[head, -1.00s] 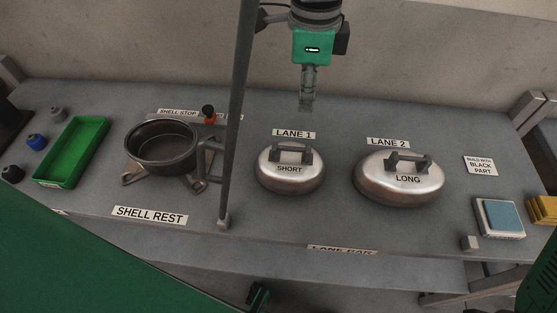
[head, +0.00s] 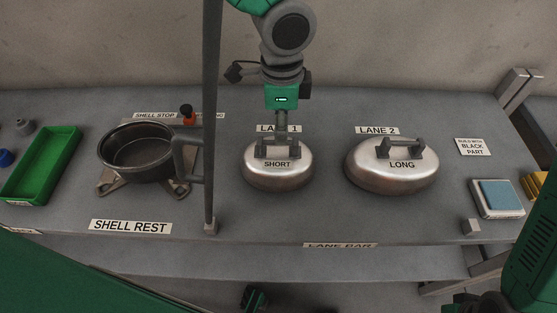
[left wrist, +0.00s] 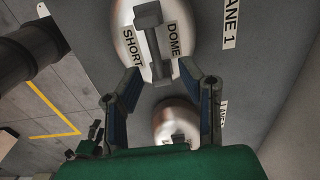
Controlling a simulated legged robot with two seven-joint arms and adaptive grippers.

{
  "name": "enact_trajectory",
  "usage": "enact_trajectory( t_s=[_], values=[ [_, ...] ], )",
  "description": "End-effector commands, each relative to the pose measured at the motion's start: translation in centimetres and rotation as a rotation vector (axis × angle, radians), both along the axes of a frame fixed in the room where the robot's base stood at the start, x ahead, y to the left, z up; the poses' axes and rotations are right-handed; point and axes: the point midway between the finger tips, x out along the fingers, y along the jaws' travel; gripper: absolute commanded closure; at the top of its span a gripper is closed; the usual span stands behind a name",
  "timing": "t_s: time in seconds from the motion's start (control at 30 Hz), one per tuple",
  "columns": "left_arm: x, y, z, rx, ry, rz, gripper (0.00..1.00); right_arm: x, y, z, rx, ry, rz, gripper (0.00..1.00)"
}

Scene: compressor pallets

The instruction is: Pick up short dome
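The short dome (head: 277,173) is a silver-brown metal lid with a dark bar handle and a SHORT label. It sits on the bench below the LANE 1 label. My left gripper (head: 281,137) points down at its handle from above and behind. In the left wrist view the short dome (left wrist: 130,42) lies just beyond the fingertips. There, my left gripper (left wrist: 162,75) is open, its two fingers apart with the near end of the handle in line with the gap. I cannot tell whether they touch it. My right gripper is not in view.
The long dome (head: 393,176) sits to the right under LANE 2. A dark pot-like shell (head: 146,151) rests on a stand at left. A thin upright post (head: 211,120) stands between shell and short dome. A green tray (head: 43,165) lies far left.

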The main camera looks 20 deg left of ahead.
Motion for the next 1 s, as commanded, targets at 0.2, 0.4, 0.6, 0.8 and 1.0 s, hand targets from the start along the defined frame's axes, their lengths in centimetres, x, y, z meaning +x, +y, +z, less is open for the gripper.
enact_trajectory(
  t_s=[0.2,0.4,0.6,0.8,1.0],
  values=[
    [-0.5,0.5,-3.3,0.002,0.005,-0.002,0.67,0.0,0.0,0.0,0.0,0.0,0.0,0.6],
    [-0.4,0.5,-4.9,0.001,0.001,-0.001,0.67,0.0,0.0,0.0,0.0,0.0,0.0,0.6],
    [-0.4,0.5,-4.9,0.001,0.0,-0.001,0.67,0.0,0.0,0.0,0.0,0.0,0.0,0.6],
    [-0.4,0.5,-4.9,0.001,0.0,-0.001,1.0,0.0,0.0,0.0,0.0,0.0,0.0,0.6],
    [-0.3,0.5,-4.8,0.0,-0.002,-0.001,1.0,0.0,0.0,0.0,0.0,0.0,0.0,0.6]
  ],
)
